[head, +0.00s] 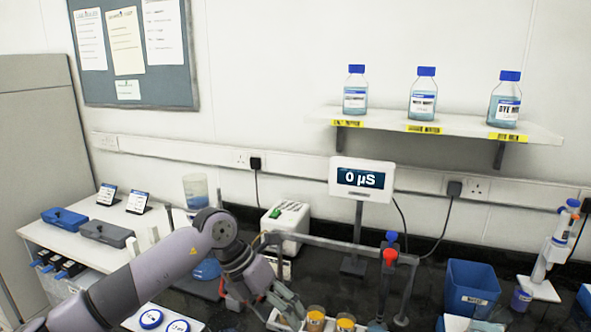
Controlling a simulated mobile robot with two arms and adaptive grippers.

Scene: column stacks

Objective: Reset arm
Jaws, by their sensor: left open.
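My left arm reaches in from the lower left of the head view. Its gripper (283,306) points down towards the bottom edge, open. It is just left of two small vessels with orange-yellow contents, a left one (316,318) and a right one (345,323). Whether the fingers touch anything cannot be told, as the bottom edge cuts off the area below. My right gripper is not in view.
A grey frame with a red knob (390,256) and a blue knob stands right of the gripper. A display (361,179) reads 0 µS. A blue bin (471,288) stands at right. Bottles line the wall shelf (455,124). Dark bench shows between frame and bin.

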